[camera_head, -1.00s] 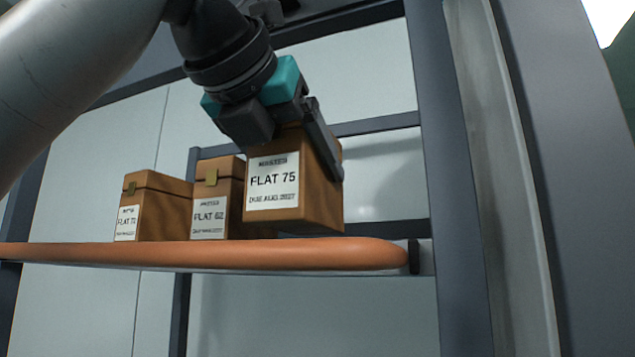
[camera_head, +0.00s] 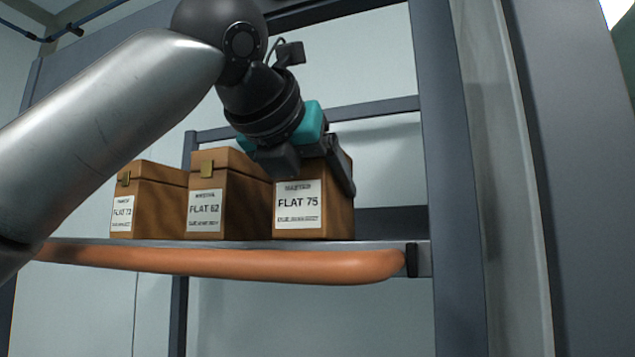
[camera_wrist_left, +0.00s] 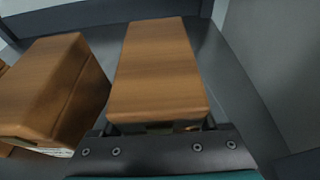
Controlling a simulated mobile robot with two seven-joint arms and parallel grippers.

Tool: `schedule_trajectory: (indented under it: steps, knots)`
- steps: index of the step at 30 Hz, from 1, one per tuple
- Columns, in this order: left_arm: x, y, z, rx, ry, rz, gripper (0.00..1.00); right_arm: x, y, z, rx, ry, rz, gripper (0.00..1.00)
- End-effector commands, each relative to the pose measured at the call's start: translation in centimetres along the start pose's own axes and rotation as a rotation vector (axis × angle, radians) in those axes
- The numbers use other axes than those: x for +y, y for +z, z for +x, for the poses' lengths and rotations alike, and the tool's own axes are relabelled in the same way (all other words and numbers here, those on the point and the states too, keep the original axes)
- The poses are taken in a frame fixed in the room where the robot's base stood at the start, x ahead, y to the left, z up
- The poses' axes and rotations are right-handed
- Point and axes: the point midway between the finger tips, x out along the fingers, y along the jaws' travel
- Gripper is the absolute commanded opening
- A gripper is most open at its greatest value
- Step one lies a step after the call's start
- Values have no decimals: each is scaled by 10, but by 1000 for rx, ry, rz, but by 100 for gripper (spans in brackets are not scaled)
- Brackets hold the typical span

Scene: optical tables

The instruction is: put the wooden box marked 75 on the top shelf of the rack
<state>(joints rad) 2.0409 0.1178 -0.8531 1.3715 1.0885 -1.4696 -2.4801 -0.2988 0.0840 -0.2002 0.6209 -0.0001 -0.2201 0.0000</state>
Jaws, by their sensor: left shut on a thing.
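The wooden box marked FLAT 75 (camera_head: 318,222) is upright at the right end of the row of boxes on the rack shelf (camera_head: 390,243). Its base looks level with the shelf; I cannot tell for certain whether it rests on it. My left gripper (camera_head: 316,172) is shut on the box from above, one finger along its right side. In the left wrist view the box's top (camera_wrist_left: 158,65) lies straight ahead of the gripper (camera_wrist_left: 158,128). My right gripper is not in view.
The box marked FLAT 62 (camera_head: 232,205) stands close on the left, with the box marked FLAT 72 (camera_head: 160,205) beyond it. An orange padded bar (camera_head: 300,266) runs along the shelf's front edge. A grey rack post (camera_head: 448,160) rises on the right, with some free shelf before it.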

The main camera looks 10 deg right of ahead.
Motion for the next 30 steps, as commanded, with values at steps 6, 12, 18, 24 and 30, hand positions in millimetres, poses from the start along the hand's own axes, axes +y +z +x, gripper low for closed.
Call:
schedule_trajectory:
  steps: [6,12,18,24,30]
  knots:
    - [0,-2,1,0,0,-1,91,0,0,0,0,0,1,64]
    - [0,-2,0,0,0,0,100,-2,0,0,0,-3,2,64]
    - [0,2,-1,-1,0,0,100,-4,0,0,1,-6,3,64]
    - [0,0,-33,-6,0,1,100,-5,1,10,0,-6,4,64]
    - [0,0,-77,-6,1,2,100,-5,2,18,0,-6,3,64]
